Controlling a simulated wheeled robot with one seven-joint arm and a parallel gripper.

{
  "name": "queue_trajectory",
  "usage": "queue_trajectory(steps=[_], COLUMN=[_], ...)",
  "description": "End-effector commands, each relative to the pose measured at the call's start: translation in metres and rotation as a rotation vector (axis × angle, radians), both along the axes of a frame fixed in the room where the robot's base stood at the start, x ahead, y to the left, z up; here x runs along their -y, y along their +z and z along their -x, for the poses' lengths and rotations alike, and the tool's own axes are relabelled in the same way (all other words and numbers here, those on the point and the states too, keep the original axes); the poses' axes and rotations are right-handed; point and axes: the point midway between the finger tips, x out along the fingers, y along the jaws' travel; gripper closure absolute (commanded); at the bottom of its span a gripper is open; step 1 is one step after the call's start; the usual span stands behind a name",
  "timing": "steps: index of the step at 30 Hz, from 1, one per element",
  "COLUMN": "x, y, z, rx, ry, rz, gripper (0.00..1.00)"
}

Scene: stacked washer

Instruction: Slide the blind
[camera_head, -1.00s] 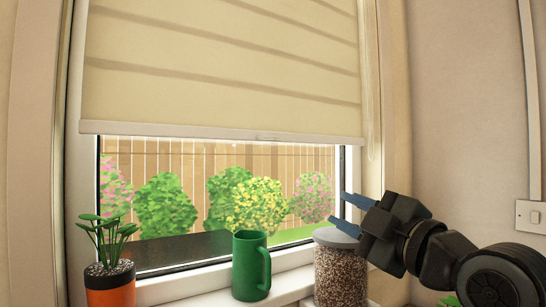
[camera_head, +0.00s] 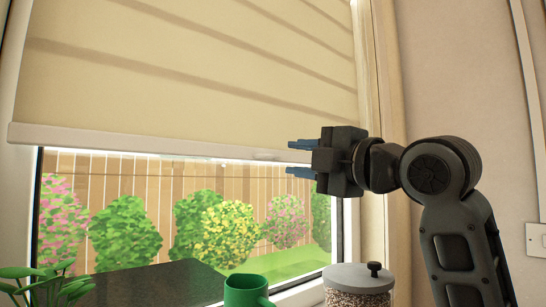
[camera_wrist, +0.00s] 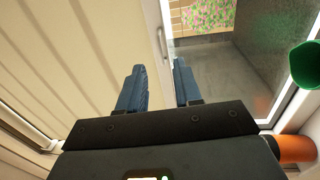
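The cream blind (camera_head: 190,70) hangs over the upper part of the window. Its pale bottom rail (camera_head: 130,139) runs across the view, with a small tab (camera_head: 268,154) near its right part. My gripper (camera_head: 288,157) is open and empty, at the rail's right part. One blue finger is at about the rail's height and the other is below it. In the wrist view the rail (camera_wrist: 152,25) and its tab (camera_wrist: 161,42) line up with the gap between the open fingers (camera_wrist: 159,68). I cannot tell whether the fingers touch the blind.
A green mug (camera_head: 245,292), a lidded jar (camera_head: 358,278) and a plant (camera_head: 45,287) stand low along the sill. The window frame (camera_head: 347,225) is at the right, with wall beyond. A light switch (camera_head: 536,239) is at the far right.

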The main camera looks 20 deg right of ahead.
Motion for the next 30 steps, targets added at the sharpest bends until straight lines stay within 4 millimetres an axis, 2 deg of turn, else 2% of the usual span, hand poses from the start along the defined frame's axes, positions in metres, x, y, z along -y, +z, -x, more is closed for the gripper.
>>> queue_trajectory(steps=[3, 9, 15, 22, 30], x=[-0.007, -0.015, -0.019, -0.019, -0.019], y=[0.004, 0.007, 0.008, 0.008, 0.007], z=[-0.019, -0.045, -0.056, -0.056, -0.056], rx=[-0.002, -0.001, 0.001, 0.001, 0.000], ry=[0.002, 0.002, 0.001, 0.001, 0.000], rz=[-0.001, -0.001, -0.001, -0.001, -0.001], gripper=[0.66, 0.66, 0.66, 0.66, 0.90])
